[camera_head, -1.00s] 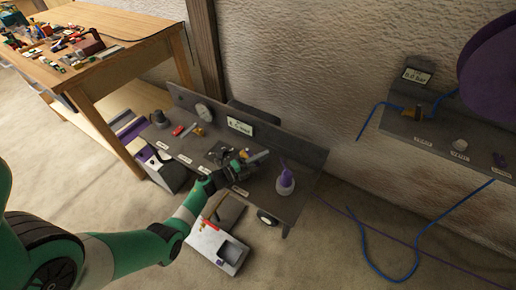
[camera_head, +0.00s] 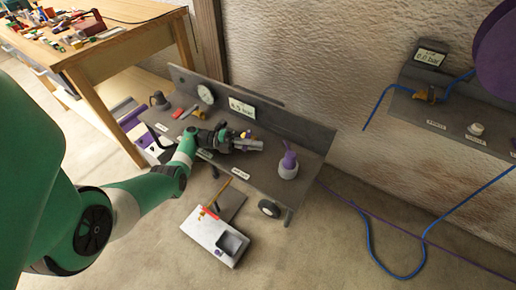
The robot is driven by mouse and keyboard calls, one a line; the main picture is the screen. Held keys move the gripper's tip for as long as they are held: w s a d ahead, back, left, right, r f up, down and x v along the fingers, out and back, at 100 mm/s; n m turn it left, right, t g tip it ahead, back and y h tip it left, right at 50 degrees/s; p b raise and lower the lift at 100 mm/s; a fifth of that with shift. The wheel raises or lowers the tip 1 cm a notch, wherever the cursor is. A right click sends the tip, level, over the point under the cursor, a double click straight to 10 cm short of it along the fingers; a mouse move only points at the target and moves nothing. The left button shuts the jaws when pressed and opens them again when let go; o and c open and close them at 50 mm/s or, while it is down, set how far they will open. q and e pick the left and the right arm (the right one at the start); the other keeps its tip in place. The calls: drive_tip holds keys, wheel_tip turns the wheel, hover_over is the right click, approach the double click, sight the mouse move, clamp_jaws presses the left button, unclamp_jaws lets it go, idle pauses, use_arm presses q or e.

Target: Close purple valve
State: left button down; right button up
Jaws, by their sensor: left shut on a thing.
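A dark grey panel bench (camera_head: 318,140) stands against the wall. A purple upright part (camera_head: 289,158) sits on a pale round base (camera_head: 287,171) at its right end. I cannot tell whether this is the purple valve. My left gripper (camera_head: 256,145) is over the middle of the bench, to the left of the purple part and apart from it. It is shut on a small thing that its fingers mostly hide. A small yellow part (camera_head: 246,134) shows just behind the fingers. My right gripper is not in view.
A round gauge (camera_head: 206,94) and a display (camera_head: 242,107) are on the panel. A white box (camera_head: 213,238) stands on the floor in front. A wooden table (camera_head: 118,48) with many small parts is at left. Blue hoses (camera_head: 367,230) lie at right.

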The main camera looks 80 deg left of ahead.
use_arm(q)
drive_tip(key=shift+s, duration=0.1)
idle(0.4)
drive_tip(key=c, duration=0.9)
unclamp_jaws()
drive_tip(key=v, duration=0.7)
drive_tip(key=shift+s+a, duration=0.15)
